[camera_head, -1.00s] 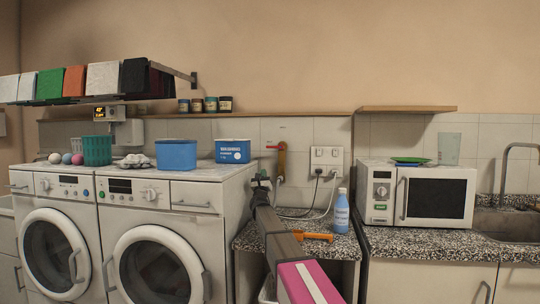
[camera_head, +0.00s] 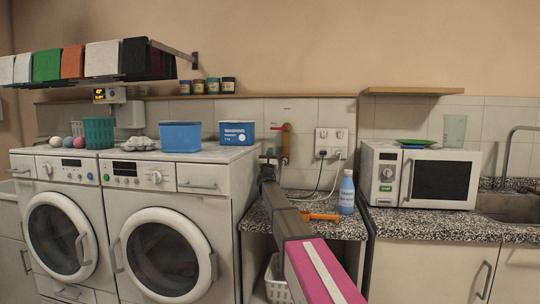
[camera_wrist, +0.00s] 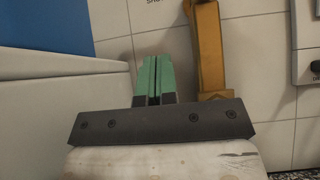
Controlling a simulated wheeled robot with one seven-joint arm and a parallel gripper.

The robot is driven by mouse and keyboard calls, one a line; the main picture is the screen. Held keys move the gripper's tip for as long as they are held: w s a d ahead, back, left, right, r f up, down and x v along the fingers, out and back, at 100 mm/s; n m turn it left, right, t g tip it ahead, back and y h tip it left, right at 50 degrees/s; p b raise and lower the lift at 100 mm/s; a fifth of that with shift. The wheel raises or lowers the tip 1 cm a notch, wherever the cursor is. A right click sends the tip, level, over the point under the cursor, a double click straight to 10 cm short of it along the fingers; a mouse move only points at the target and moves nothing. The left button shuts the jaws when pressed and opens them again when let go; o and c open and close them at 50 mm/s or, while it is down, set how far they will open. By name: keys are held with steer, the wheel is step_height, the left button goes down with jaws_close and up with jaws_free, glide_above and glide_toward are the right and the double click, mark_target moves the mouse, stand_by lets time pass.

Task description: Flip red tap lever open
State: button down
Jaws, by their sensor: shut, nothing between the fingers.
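The tap (camera_head: 286,146) is on the tiled wall just right of the washing machines, a narrow upright yellow-brown piece with a reddish top. In the wrist view a yellow-brown upright part of it (camera_wrist: 209,50) stands right of my fingers; no clearly red lever shows there. My gripper (camera_head: 268,160) is at the end of my outstretched arm, just left of and below the tap. In the wrist view its green fingertips (camera_wrist: 150,62) are pressed together with nothing between them. A gap shows between the fingers and the tap in that picture; I cannot tell the depth between them.
The washing machine (camera_head: 214,205) stands close left of my gripper, with a blue box (camera_head: 237,133) on top. A wall socket (camera_head: 331,143) with cables is right of the tap. A blue bottle (camera_head: 347,192) and an orange-handled tool (camera_head: 319,217) are on the counter (camera_head: 338,231).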

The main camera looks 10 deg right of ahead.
steer(key=w+d+r, duration=0.1)
steer(key=w+r, duration=0.3)
steer(key=r, duration=0.4)
steer(key=shift+d+r, duration=0.15)
steer(key=shift+r, duration=0.05)
steer(key=shift+w, duration=0.1)
